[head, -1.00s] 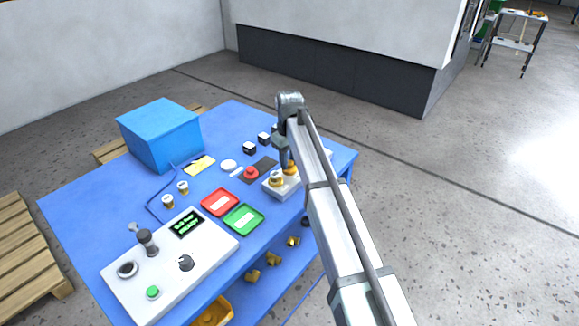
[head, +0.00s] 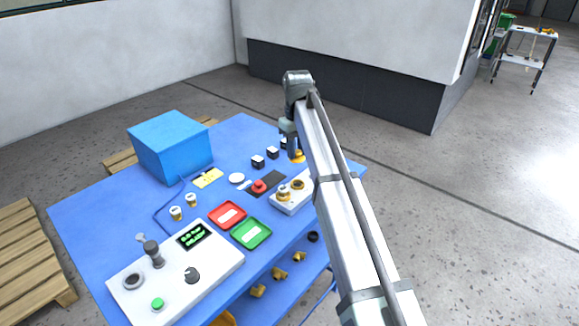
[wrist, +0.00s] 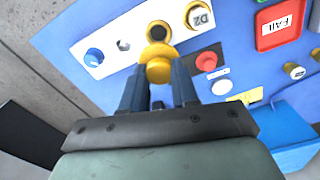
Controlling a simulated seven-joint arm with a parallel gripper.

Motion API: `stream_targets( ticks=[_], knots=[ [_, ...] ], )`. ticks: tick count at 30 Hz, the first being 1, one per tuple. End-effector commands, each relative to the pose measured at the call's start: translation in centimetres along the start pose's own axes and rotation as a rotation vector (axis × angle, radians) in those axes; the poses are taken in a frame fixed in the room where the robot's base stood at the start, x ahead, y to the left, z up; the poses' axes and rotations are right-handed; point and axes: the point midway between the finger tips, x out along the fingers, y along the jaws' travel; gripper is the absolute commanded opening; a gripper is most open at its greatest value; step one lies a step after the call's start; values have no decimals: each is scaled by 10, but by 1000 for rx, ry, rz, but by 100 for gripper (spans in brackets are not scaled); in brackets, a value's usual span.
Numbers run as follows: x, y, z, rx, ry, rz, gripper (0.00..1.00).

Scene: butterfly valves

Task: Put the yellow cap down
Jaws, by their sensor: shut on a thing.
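My gripper (wrist: 158,90) is shut on the yellow cap (wrist: 158,66), seen near the middle of the wrist view. In the head view the yellow cap (head: 298,157) shows partly behind my arm, below my gripper (head: 292,150), at the back right of the blue table. Whether the cap touches the table cannot be told. The white fixture (head: 285,205) stands nearer the camera, with two brass valve parts on it. In the wrist view one valve (wrist: 198,16) is marked D2, and a dark-holed brass ring (wrist: 158,30) lies just beyond the cap.
A red button (head: 259,187) on a dark plate and small black-and-white cubes (head: 258,162) are left of my gripper. Red (head: 227,216) and green (head: 251,233) trays, a blue box (head: 170,148) and a control panel (head: 175,270) are farther off.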

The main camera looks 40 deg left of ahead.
Motion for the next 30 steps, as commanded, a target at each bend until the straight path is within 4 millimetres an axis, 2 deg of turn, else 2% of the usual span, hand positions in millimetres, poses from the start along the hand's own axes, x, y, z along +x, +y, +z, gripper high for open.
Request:
stream_targets(
  ticks=[4,9,13,16,25,30],
  knots=[
    [2,-5,-27,-3,-1,0,1],
    [16,-16,-70,-3,-2,-1,1],
    [28,-24,-96,-1,-1,0,1],
    [38,-27,-102,0,-1,0,1],
    [83,-28,-101,0,-1,0,1],
    [97,-28,-101,0,0,0,1]
  ],
)
